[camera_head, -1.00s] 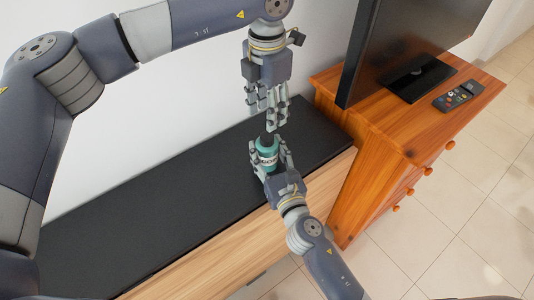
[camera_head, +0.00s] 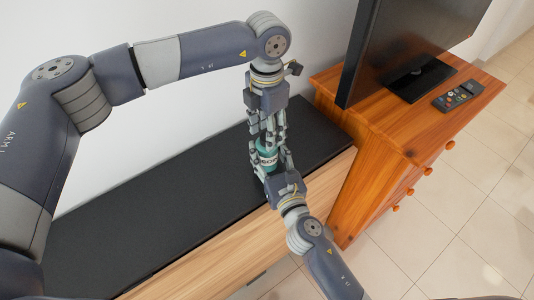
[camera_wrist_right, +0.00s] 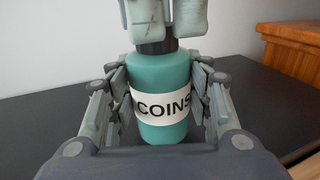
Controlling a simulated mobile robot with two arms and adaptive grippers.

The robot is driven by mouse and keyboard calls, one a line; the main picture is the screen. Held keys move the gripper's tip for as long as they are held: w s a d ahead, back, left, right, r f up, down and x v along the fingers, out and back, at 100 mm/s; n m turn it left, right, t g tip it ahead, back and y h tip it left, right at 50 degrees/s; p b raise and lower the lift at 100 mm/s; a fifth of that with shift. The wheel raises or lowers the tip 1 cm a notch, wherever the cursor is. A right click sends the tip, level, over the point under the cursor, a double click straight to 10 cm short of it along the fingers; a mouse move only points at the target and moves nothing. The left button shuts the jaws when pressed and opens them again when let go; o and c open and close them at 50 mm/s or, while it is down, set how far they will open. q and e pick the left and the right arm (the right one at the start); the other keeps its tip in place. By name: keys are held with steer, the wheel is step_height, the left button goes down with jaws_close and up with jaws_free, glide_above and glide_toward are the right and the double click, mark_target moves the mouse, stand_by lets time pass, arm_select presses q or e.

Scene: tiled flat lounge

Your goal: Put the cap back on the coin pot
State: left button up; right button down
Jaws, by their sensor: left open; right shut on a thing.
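The coin pot (camera_head: 266,157) is a teal bottle with a white label reading "COINS" in the right wrist view (camera_wrist_right: 162,75). It stands upright over the black bench top. My right gripper (camera_head: 269,163) is shut on it, a finger on each side. The dark cap (camera_wrist_right: 157,46) sits at the top of the pot; its upper part is hidden by my left fingers, and I cannot tell how firmly it is seated. My left gripper (camera_head: 268,138) points down from above, open, with its fingertips around the cap.
The long black-topped bench (camera_head: 150,225) has free room to the left. A wooden cabinet (camera_head: 350,125) at the right bears a television (camera_head: 405,40) and a remote control (camera_head: 458,97). A white wall (camera_head: 190,100) stands behind the bench.

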arm_select(q)
steer(key=shift+f, duration=0.65)
jaws_close()
steer(key=shift+o, duration=0.6)
jaws_free()
steer(key=shift+r, duration=0.1)
step_height(320, 180, up, 12)
